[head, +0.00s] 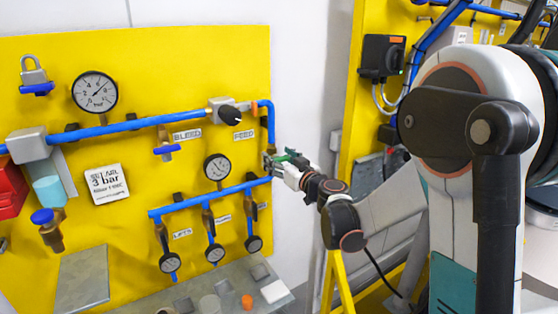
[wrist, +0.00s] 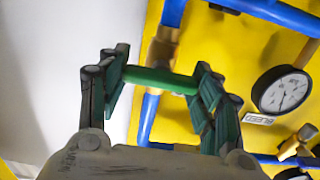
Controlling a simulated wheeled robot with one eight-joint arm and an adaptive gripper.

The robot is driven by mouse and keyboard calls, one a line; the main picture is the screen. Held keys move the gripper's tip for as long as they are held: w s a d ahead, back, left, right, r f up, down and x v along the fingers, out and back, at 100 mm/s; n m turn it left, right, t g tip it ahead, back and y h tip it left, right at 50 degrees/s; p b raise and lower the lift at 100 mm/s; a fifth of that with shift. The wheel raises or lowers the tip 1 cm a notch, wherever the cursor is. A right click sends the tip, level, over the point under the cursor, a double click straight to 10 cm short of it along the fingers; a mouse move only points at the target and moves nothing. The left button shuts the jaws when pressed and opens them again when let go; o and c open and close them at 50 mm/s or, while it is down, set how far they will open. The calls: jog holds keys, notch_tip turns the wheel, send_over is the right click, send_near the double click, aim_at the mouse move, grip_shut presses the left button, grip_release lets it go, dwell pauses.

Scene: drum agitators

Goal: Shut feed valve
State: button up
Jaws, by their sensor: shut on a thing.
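The feed valve has a brass body (wrist: 163,48) on a vertical blue pipe at the right edge of the yellow panel. Its green lever handle (wrist: 160,79) lies across the pipe line in the wrist view. The handle also shows small in the head view (head: 288,156), partly hidden by my fingers. The FEED label (head: 243,134) is up and left of it. My gripper (wrist: 160,85) has its fingers on both sides of the green handle and is shut on it. My gripper also shows in the head view (head: 282,165), beside the pipe.
The yellow panel (head: 140,80) carries pressure gauges (head: 95,92), blue pipes, a BLEED label (head: 187,135) and several smaller valves. A grey shelf (head: 215,290) with small blocks is below. The white wall right of the panel is bare. Another yellow frame (head: 347,130) stands behind my arm.

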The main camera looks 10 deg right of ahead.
jog(key=o, duration=1.1)
jog(key=v, duration=1.2)
